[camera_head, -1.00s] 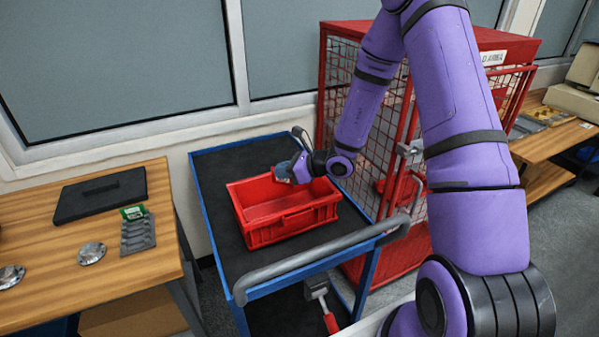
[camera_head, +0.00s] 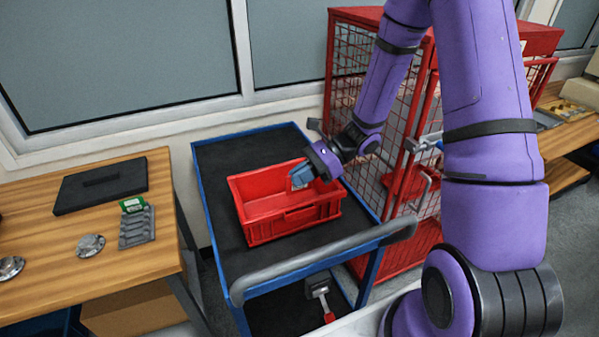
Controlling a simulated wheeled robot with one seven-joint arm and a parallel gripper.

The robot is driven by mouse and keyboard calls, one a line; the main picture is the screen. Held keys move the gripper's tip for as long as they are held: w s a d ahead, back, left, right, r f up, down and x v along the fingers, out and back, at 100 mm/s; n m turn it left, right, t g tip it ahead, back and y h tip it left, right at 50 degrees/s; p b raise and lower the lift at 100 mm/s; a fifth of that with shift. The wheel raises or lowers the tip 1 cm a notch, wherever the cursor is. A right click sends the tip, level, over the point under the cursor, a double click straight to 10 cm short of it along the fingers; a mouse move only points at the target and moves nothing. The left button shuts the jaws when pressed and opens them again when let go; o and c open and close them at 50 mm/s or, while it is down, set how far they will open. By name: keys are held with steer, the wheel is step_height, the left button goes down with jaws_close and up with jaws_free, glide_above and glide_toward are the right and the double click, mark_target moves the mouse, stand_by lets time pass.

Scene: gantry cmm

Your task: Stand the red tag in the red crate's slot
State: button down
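The red crate (camera_head: 263,231) stands upright on the dark top of a blue-framed trolley. A handle-like opening shows in its front wall, but I cannot make out which part is the slot. My gripper (camera_head: 297,182) reaches in from the right, over the crate's right half, tilted down and to the left. Its blue-grey fingers are at or just below the crate's rim height. A small pale patch with a reddish spot shows at the fingertips. I cannot tell whether this is the red tag, nor whether the fingers are open or shut.
The trolley (camera_head: 216,191) has a grey push handle (camera_head: 320,262) in front. A red mesh cage (camera_head: 342,85) stands close on the right, behind my arm. A wooden table (camera_head: 120,262) at left holds a black case, a grey holder and round metal discs. The trolley top left of the crate is clear.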

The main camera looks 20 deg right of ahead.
mark_target(299, 192)
steer(key=shift+f, duration=3.6)
steer(key=shift+f, duration=0.2)
steer(key=c, duration=1.2)
jaws_free()
steer(key=shift+c, duration=0.2)
steer(key=o, duration=0.3)
steer(key=shift+r, duration=0.15)
steer(key=shift+r, duration=2.1)
